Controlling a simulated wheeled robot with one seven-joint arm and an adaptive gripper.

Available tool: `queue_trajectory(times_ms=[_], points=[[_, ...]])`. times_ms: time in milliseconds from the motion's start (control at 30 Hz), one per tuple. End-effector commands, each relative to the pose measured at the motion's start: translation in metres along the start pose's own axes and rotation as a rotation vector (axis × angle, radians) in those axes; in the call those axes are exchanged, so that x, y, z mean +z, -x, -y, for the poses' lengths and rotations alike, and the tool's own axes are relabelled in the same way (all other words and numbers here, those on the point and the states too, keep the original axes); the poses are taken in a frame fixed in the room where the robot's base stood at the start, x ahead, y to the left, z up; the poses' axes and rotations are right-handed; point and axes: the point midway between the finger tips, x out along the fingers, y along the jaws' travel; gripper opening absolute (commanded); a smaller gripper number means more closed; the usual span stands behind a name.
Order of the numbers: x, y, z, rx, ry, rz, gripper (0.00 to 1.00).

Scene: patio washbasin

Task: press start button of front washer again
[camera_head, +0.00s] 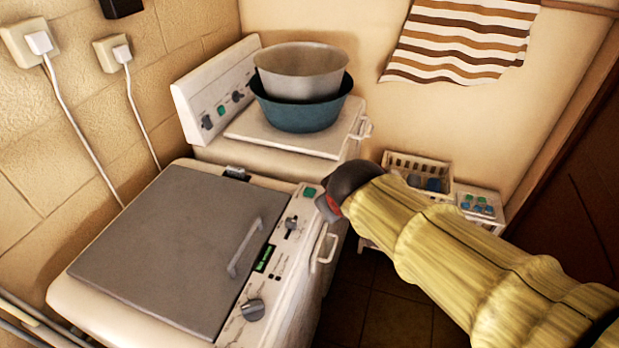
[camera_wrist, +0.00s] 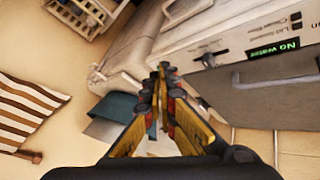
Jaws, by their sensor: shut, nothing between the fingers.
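The front washer (camera_head: 170,250) has a closed grey lid and a pale control panel along its right side. The panel carries a green button (camera_head: 309,191) at its far end, a slider, a lit green display (camera_head: 264,258) and a round knob (camera_head: 253,309). In the wrist view the display (camera_wrist: 275,49) appears to read "No water". My gripper (camera_head: 328,207) is beside the panel's far end, close to the green button; contact cannot be told. In the wrist view my gripper (camera_wrist: 163,72) has its fingertips together and empty. The green button is not clearly visible there.
A second washer (camera_head: 205,158) stands behind, bearing a metal basin (camera_head: 300,72) inside a blue basin (camera_head: 300,115). A white basket (camera_head: 418,165) and a small crate (camera_head: 482,207) stand at the back right. A striped towel (camera_head: 460,40) hangs above. Floor right of the washer is clear.

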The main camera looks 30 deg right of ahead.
Motion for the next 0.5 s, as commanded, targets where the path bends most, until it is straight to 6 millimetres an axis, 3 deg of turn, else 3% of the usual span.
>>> queue_trajectory(times_ms=[33, 200, 333, 500], points=[[-0.022, 0.001, -0.020, 0.025, 0.044, -0.008, 0.00], [-0.078, -0.023, -0.061, 0.078, 0.217, -0.071, 0.00], [-0.112, -0.043, -0.080, 0.077, 0.355, -0.122, 0.00], [-0.144, -0.071, -0.088, 0.020, 0.531, -0.195, 0.00]])
